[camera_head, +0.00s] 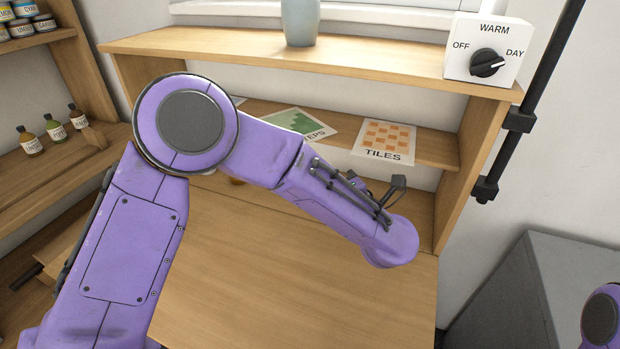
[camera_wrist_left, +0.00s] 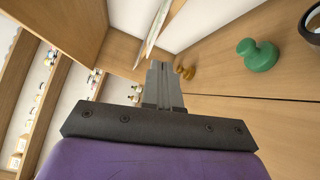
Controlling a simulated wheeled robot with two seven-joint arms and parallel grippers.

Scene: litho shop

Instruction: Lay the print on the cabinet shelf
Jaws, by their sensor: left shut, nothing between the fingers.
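The wooden cabinet's middle shelf (camera_head: 436,150) carries a print with a green stepped shape (camera_head: 300,124) and, to its right, a print marked TILES (camera_head: 385,140) with orange squares. A corner of another pale sheet (camera_head: 238,100) shows at left, mostly hidden by my left arm. My left arm reaches across the cabinet front, and its gripper is hidden in the head view. In the left wrist view my left gripper (camera_wrist_left: 157,68) is shut and empty, its tips near the edges of pale sheets (camera_wrist_left: 154,32). My right gripper is out of view.
A blue-grey vase (camera_head: 300,22) and a WARM/OFF/DAY dial box (camera_head: 487,50) stand on the cabinet top. Bottles (camera_head: 53,128) and cans line the left shelves. A green knobbed object (camera_wrist_left: 258,55) and a small yellow-brown one (camera_wrist_left: 186,72) stand on the wood. The front worktop (camera_head: 290,290) is clear.

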